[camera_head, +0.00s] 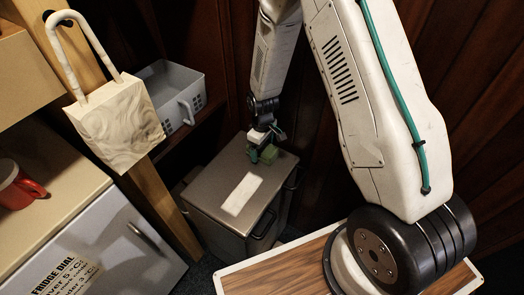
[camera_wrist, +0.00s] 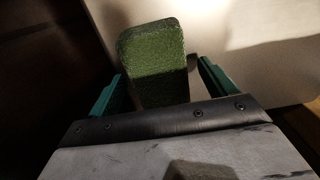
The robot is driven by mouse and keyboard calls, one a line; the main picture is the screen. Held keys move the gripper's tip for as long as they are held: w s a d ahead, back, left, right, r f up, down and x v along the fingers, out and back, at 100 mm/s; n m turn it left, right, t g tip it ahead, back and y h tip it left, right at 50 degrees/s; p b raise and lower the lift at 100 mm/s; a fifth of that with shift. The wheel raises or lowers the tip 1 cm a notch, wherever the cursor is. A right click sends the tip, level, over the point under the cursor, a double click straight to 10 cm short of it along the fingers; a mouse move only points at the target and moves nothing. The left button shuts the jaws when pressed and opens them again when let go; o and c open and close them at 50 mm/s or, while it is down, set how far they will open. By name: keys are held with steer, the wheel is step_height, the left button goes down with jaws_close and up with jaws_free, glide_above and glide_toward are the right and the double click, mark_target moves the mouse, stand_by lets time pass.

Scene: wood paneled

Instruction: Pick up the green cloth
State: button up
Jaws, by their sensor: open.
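The green cloth (camera_head: 268,154) looks like a small green block and lies on top of the grey box (camera_head: 215,190). In the wrist view the green cloth (camera_wrist: 155,62) shows a fuzzy surface and stands between the two teal fingers. My gripper (camera_head: 262,148) is right at the cloth in the head view, low over the box top. In the wrist view my gripper (camera_wrist: 155,85) is open, with one finger on each side of the cloth and a gap visible at each side. The near end of the cloth is hidden behind the gripper's body.
A grey perforated basket (camera_head: 172,92) stands on a shelf behind and left. A red mug (camera_head: 18,185) sits on the left counter. Dark wood panels close off the back.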

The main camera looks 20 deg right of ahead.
steer(key=c, duration=1.1)
steer(key=shift+r, duration=0.1)
step_height(320, 180, up, 18)
steer(key=shift+f, duration=0.1)
